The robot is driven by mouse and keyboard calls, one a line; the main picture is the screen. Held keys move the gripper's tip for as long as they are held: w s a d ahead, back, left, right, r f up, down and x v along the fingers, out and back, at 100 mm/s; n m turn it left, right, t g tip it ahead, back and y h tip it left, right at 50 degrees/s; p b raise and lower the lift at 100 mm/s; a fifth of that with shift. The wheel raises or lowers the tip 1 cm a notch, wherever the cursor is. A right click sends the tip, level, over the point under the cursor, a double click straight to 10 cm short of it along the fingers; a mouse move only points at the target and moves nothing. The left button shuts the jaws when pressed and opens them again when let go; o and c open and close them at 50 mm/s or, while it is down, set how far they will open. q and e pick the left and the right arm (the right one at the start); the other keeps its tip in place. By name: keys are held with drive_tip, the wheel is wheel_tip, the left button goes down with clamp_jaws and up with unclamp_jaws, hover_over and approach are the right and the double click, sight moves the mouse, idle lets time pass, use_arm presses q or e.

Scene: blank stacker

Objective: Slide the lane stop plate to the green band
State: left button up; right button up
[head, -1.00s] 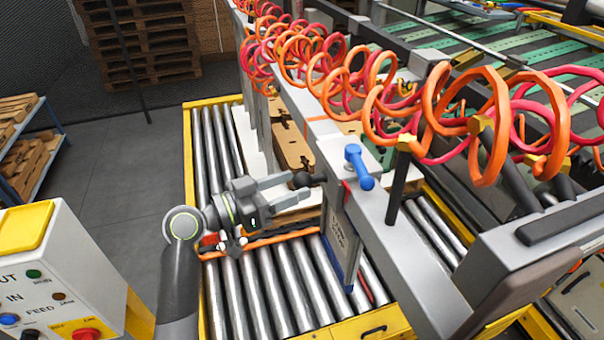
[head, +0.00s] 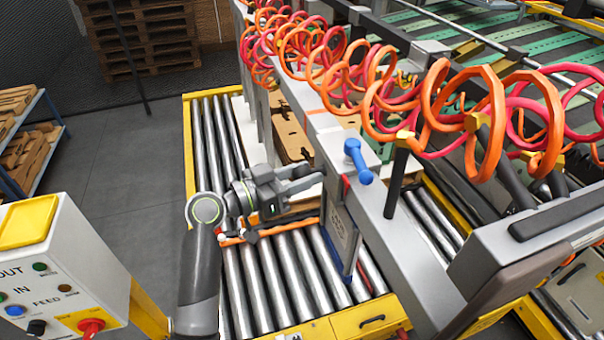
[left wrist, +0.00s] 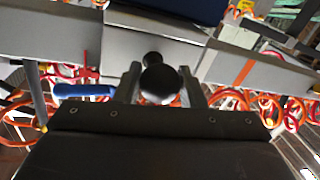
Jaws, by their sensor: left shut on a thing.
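The lane stop plate (head: 341,240) is a grey, blue-edged panel hanging upright under a long grey beam (head: 385,205), over the rollers. A blue lever (head: 357,160) sits on top of its carriage; the lever also shows in the left wrist view (left wrist: 84,90). My left gripper (head: 303,178) is at the left side of the carriage, shut on a black round knob. The knob (left wrist: 158,84) shows between the fingers in the left wrist view. A red mark (head: 346,187) is on the beam's side. I cannot make out a green band. My right gripper is not in view.
Steel rollers (head: 270,290) in a yellow frame lie below. Brown cardboard blanks (head: 292,130) are stacked behind the plate. Orange and red coiled hoses (head: 440,110) hang over the beam. A control box (head: 60,270) with buttons stands at the left front.

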use_arm(q)
drive_tip(key=shift+w+a+f+b, duration=0.15)
drive_tip(key=shift+w+b, duration=0.1)
drive_tip(key=shift+b, duration=0.15)
clamp_jaws()
drive_tip(key=w+a+b, duration=0.2)
drive_tip(key=w+b, duration=0.4)
drive_tip(key=w, duration=0.1)
drive_tip(key=shift+r, duration=0.25)
drive_tip(key=shift+a, duration=0.1)
drive_tip(key=o, duration=0.9)
unclamp_jaws()
drive_tip(key=shift+o, duration=1.4)
drive_tip(key=shift+w+f, duration=0.1)
drive_tip(key=shift+w, duration=0.05)
